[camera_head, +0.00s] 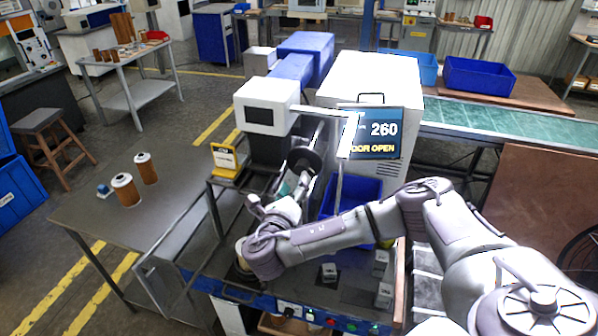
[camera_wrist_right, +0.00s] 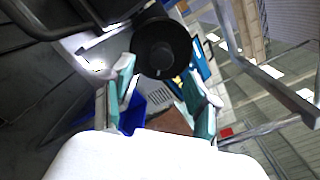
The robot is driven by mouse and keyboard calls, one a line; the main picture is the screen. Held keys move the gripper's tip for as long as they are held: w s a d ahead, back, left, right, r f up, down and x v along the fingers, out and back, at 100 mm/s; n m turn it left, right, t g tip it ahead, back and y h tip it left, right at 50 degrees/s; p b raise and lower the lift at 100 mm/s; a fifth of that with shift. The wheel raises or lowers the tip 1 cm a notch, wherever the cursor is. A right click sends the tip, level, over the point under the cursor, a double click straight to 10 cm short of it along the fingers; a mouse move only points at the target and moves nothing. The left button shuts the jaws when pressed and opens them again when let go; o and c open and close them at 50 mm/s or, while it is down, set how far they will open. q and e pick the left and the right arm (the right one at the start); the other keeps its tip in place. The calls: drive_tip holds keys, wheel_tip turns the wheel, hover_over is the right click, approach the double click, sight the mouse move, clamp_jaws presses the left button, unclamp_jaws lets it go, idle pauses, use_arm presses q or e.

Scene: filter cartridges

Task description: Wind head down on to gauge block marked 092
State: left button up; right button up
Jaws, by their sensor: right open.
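A black round wheel or knob (camera_head: 305,160) sits on the machine's front, below the white box with a dark screen. In the right wrist view the black knob (camera_wrist_right: 162,45) lies ahead of and between the teal-padded fingers. My right gripper (camera_head: 290,187) is open, just below and in front of the knob; contact cannot be told. Its fingers also show in the right wrist view (camera_wrist_right: 160,80). Several small grey blocks, one nearest the middle (camera_head: 329,272) and others at the right (camera_head: 380,262), stand on the front bench; their markings are unreadable. My left gripper is out of view.
A blue bin (camera_head: 350,195) stands behind my right forearm. Two brown cartridges (camera_head: 125,190) and a yellow sign (camera_head: 226,161) stand at the left. A control panel with buttons (camera_head: 330,321) runs along the front.

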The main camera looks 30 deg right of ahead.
sight(301, 170)
drive_tip(key=x, duration=0.2)
drive_tip(key=p+x, duration=0.1)
drive_tip(key=x, duration=0.1)
drive_tip(key=shift+d+r, duration=0.15)
drive_tip(key=shift+r, duration=0.1)
drive_tip(key=shift+w+d+f, duration=0.15)
drive_tip(key=shift+w+d, duration=0.25)
drive_tip(key=shift+w, duration=0.05)
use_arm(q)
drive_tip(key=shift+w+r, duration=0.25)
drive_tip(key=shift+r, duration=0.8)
use_arm(e)
clamp_jaws()
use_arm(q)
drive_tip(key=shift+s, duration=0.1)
